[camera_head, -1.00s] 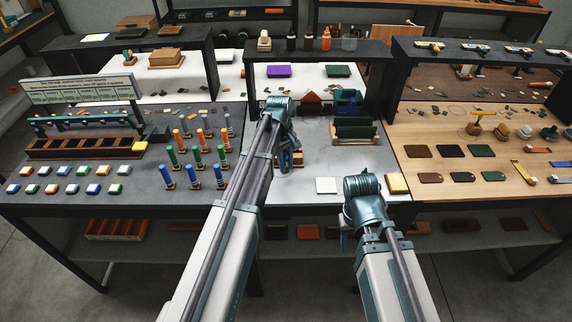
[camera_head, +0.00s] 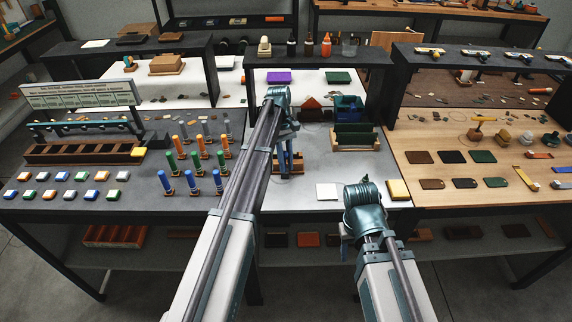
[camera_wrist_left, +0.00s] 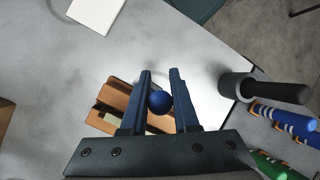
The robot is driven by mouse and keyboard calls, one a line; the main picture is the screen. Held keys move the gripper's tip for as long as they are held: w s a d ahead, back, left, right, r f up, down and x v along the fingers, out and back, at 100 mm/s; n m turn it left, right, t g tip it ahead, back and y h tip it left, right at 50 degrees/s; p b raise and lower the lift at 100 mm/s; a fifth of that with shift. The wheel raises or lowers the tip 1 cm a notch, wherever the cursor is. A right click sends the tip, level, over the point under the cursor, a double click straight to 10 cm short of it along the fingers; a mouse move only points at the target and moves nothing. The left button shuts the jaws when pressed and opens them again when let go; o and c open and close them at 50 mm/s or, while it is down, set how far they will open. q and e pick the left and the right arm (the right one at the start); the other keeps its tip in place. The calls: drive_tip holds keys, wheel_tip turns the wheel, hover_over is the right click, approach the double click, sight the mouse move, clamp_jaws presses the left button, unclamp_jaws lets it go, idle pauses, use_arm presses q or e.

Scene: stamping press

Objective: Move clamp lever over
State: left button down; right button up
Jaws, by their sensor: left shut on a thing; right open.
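A small wooden fixture (camera_head: 298,163) sits on the grey middle table, partly hidden behind my left arm in the head view. It also shows in the left wrist view (camera_wrist_left: 103,121), below and left of the fingers. A round blue knob (camera_wrist_left: 160,102) is between the two fingers of my left gripper (camera_wrist_left: 160,73), which is shut on it. I take the knob to be the clamp lever's end; the rest of the lever is hidden. In the head view my left gripper (camera_head: 287,140) points down at the fixture. My right gripper (camera_head: 345,235) is open, low at the table's front edge, mostly hidden by its wrist.
A green-panelled wooden rack (camera_head: 355,135) stands right of the fixture. Coloured pegs (camera_head: 192,182) stand left. A grey cup with a black handle (camera_wrist_left: 240,87) is close right of the fingers.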

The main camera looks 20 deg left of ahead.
use_arm(q)
drive_tip(key=shift+w, duration=0.1)
drive_tip(key=c, duration=0.7)
unclamp_jaws()
drive_tip(key=shift+o, duration=0.2)
drive_tip(key=shift+r, duration=0.15)
drive_tip(key=p+v, duration=1.2)
drive_tip(key=v, duration=0.1)
drive_tip(key=shift+w+r, duration=0.2)
drive_tip(key=shift+a, duration=0.15)
